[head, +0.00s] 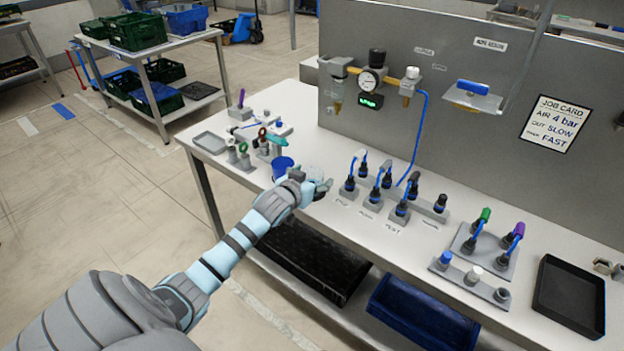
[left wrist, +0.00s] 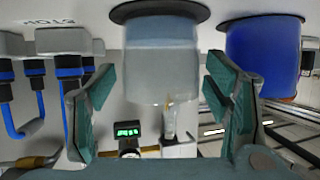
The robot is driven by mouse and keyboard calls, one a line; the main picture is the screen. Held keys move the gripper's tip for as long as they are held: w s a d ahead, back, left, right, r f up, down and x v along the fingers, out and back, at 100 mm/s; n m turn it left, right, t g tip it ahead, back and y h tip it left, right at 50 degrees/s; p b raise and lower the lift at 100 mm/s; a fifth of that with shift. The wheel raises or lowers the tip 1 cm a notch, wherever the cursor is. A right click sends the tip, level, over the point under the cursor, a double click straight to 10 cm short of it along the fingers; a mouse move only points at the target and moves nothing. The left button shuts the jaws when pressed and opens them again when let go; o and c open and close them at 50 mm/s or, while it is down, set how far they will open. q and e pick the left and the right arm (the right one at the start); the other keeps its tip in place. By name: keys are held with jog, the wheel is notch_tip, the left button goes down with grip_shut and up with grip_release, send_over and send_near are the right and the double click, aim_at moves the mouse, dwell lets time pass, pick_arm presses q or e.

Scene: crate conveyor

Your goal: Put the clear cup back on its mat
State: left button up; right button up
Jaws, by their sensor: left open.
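The clear cup (left wrist: 160,60) shows upside down in the left wrist view, its base against a dark round mat (left wrist: 122,14). It looks upright on this mat. My left gripper (left wrist: 159,78) is open, with one finger on each side of the cup and visible space between each finger and the cup wall. In the head view my left gripper (head: 318,184) is at the bench, just right of the blue cup, and the clear cup (head: 316,171) shows only faintly behind it. My right gripper is not in view.
The blue cup (head: 283,167) stands close beside the gripper; it also shows in the left wrist view (left wrist: 263,55). Several hose fittings (head: 366,184) stand to the right. A rack of small parts (head: 262,142) and a grey tray (head: 210,142) are to the left.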

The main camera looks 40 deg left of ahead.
pick_arm(q)
jog(key=p+v, duration=0.3)
jog(key=v, duration=0.8)
jog(key=s+f+g, duration=0.2)
jog(key=s+f, duration=0.3)
jog(key=f, duration=0.5)
jog(key=s+a+f+g, duration=0.15)
jog(key=s+f, duration=0.35)
jog(key=f, duration=0.5)
jog(key=s+f+g, duration=0.3)
jog(key=s+f, duration=0.2)
jog(key=f, duration=0.5)
jog(key=s+d+f+m+g+h, duration=0.1)
jog(key=s+d+f, duration=0.4)
jog(key=s, duration=0.3)
jog(key=s+d+f+m+g, duration=0.1)
jog(key=s+d+f, duration=0.3)
jog(key=s, duration=0.5)
jog(key=s+d+f+m+g+h, duration=0.1)
jog(key=s+d+f+g, duration=0.2)
jog(key=s+d+f, duration=0.2)
jog(key=s+f, duration=0.1)
jog(key=s, duration=0.2)
jog(key=shift+d+h, duration=0.3)
jog(key=shift+s, duration=0.15)
